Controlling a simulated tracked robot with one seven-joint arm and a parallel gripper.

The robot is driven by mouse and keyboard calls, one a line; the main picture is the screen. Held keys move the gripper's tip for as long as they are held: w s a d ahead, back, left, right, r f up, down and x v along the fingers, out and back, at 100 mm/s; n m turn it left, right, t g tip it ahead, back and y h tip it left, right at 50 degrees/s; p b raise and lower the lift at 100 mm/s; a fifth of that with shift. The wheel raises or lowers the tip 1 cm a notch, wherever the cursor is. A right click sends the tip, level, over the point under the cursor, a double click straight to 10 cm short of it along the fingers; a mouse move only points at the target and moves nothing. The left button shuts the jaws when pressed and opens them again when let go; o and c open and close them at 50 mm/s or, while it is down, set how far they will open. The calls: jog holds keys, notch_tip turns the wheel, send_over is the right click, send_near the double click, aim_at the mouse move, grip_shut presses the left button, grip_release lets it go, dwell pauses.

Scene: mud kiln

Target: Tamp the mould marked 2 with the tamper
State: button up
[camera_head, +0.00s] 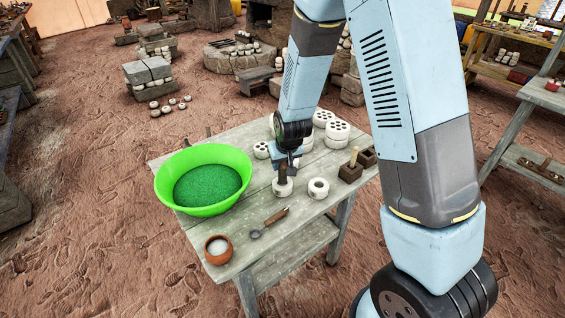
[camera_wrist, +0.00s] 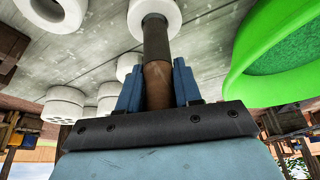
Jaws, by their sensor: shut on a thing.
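My gripper (camera_head: 286,164) is shut on the tamper (camera_wrist: 157,82), which has a brown handle and a dark cylindrical end. The tamper (camera_head: 283,174) points down, and its dark end is at the opening of a white round mould (camera_head: 283,190) on the table. In the wrist view this white ring (camera_wrist: 150,10) surrounds the dark end; I cannot tell how deep it sits. A second white ring mould (camera_head: 318,188) with an open hole stands to the right, apart from the tamper. I can read no number on either mould.
The grey wooden table (camera_head: 290,235) also holds a green basin (camera_head: 165,178), a small clay bowl (camera_head: 218,250), a wood-handled tool (camera_head: 268,222), dark brown blocks (camera_head: 350,172) and several white holed cylinders (camera_head: 337,133). The front right of the tabletop is mostly clear.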

jog(key=shift+f, duration=1.1)
dwell(1.1)
jog(key=shift+r, duration=0.1)
jog(key=shift+r, duration=4.15)
